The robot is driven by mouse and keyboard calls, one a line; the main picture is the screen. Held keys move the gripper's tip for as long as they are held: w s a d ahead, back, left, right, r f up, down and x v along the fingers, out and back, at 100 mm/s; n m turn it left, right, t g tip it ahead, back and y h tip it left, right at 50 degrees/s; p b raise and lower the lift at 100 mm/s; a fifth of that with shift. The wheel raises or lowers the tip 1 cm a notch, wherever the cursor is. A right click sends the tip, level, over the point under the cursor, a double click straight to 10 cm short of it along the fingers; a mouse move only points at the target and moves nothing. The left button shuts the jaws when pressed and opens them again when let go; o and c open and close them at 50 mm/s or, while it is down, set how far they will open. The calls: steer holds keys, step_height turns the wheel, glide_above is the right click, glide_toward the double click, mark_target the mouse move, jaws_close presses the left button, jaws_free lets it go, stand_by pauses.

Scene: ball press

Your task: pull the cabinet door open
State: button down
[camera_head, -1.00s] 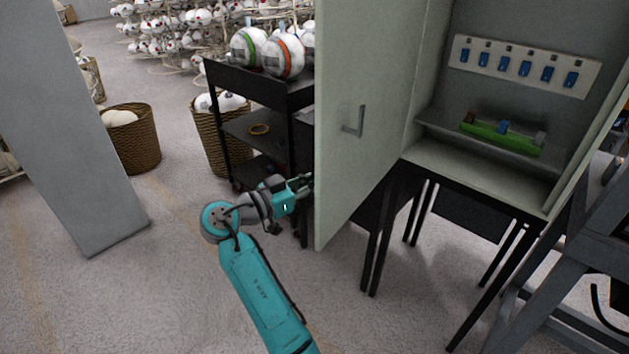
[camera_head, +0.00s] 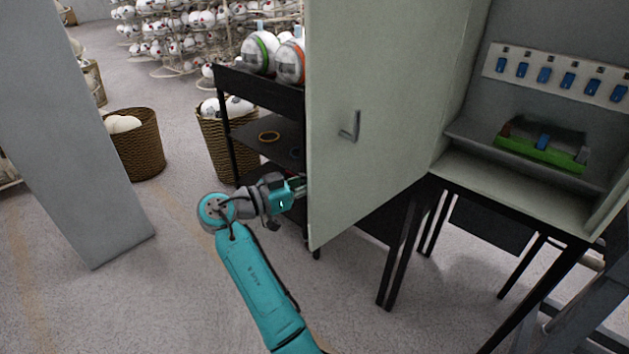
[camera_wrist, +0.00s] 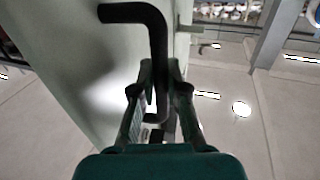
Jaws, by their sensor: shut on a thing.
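The pale cabinet door (camera_head: 385,130) stands open in the head view, swung out to the left of the cabinet (camera_head: 480,165), whose inside shows. A small L-shaped handle (camera_head: 349,127) is on the door face turned to the head camera. My gripper (camera_head: 302,188) is at the door's left edge, its fingertips partly hidden behind the door. In the wrist view, my gripper (camera_wrist: 160,78) is shut on a dark bent door handle (camera_wrist: 158,38) on the door's other face (camera_wrist: 70,70). The exact contact is partly hidden by the fingers.
A black shelf cart (camera_head: 260,90) with balls stands close behind the door. Wicker baskets (camera_head: 135,145) are further left. A grey pillar (camera_head: 80,140) stands at the left. Black table legs (camera_head: 400,250) are under the cabinet. Floor (camera_head: 170,290) around my arm is clear.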

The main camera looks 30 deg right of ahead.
steer(key=c, duration=1.2)
jaws_free()
steer(key=shift+a, duration=0.15)
steer(key=a, duration=1.1)
steer(key=shift+s+a, duration=0.1)
steer(key=shift+a, duration=0.25)
